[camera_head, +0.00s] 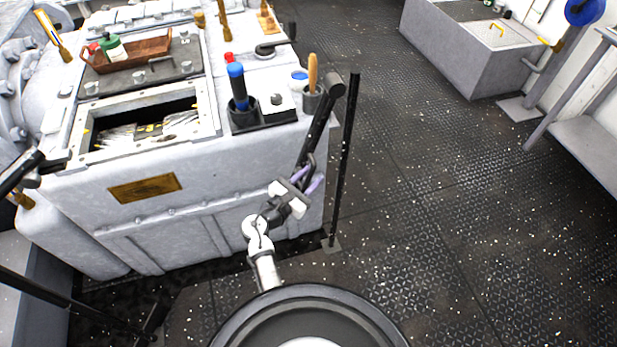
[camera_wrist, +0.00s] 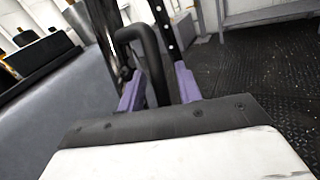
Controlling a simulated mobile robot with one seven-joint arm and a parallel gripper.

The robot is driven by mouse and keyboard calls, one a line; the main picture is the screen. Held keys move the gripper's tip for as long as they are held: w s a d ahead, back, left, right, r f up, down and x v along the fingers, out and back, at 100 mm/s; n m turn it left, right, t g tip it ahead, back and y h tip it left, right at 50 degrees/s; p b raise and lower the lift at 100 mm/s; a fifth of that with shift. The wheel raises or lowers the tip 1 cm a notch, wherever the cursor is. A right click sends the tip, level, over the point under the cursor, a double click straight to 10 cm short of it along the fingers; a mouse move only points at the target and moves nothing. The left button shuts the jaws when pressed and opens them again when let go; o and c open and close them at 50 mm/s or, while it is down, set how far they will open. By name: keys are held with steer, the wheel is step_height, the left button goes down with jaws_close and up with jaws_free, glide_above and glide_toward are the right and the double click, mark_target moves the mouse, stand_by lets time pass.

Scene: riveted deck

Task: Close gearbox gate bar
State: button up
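A thick black bar, apparently the gate bar (camera_head: 317,130), slants along the near right corner of the gearbox (camera_head: 225,175) in the head view. Its rounded upper end is near the tool holders, and its lower part reaches my gripper (camera_head: 307,181). In the wrist view a bent black handle (camera_wrist: 152,62) stands between the purple fingers of my gripper (camera_wrist: 158,92). The fingers are apart, one on each side of the handle; firm contact does not show. A thin black post (camera_head: 344,155) with holes stands just right of the bar. The bar's mounting is partly hidden.
The gearbox top has an open hatch (camera_head: 72,150), a brown tray (camera_head: 98,66) and a tool holder (camera_head: 243,120). Another black bar (camera_head: 20,170) shows at the left edge. The deck (camera_head: 440,200) right of the post is clear. A grey cabinet (camera_head: 465,55) stands at the back right.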

steer(key=shift+c, duration=0.4)
jaws_close()
steer(key=shift+a, duration=0.1)
